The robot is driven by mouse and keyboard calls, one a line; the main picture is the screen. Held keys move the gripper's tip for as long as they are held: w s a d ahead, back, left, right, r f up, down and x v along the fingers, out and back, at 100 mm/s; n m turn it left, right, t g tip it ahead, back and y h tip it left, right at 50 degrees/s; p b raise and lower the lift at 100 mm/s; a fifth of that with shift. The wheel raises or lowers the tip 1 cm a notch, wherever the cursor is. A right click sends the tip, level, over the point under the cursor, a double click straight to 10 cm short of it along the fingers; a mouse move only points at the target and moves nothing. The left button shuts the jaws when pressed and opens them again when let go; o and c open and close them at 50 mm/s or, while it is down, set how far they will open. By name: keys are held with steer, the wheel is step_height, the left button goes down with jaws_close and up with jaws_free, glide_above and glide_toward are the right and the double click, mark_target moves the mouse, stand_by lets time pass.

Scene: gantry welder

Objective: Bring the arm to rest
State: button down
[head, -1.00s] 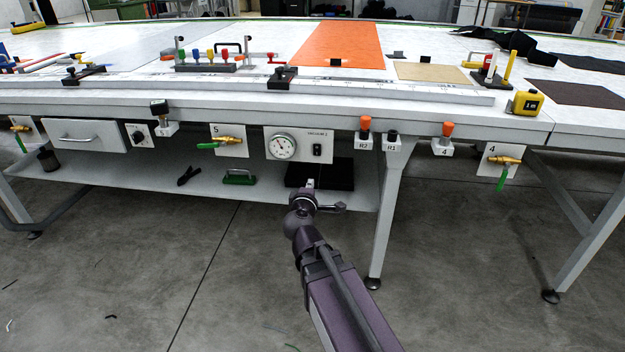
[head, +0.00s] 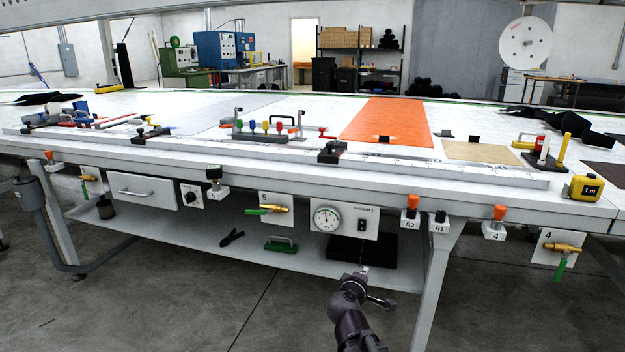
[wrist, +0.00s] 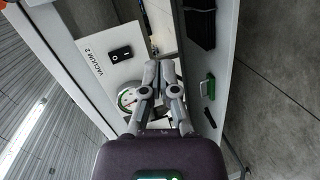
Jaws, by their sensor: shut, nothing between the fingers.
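My gripper (wrist: 158,68) shows in the wrist view with its two fingers together and nothing between them. In the head view my gripper (head: 364,271) is low in front of the table's front side, below the vacuum gauge panel (head: 344,219) and near a black pad on the lower shelf. The panel, marked VACUUM 2 in the wrist view (wrist: 97,62), has a round gauge and a black switch. The gripper's fingers hide part of the gauge in the wrist view. In the head view the gripper appears apart from the panel.
The long white table (head: 90,140) fills the middle. Its front edge carries valves, knobs and a drawer (head: 143,190). Open floor lies in front.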

steer(key=s+d+f+m+g, duration=0.5)
steer(key=s+f+m+g, duration=0.1)
steer(key=f+m+g, duration=0.15)
steer(key=s+a+f+m+g+y, duration=0.4)
steer(key=s+f+g+y, duration=0.25)
steer(key=s, duration=0.45)
step_height(320, 180, up, 35)
steer(key=p, duration=3.5)
steer(key=shift+w+r+p, duration=0.15)
steer(key=shift+w+p, duration=0.15)
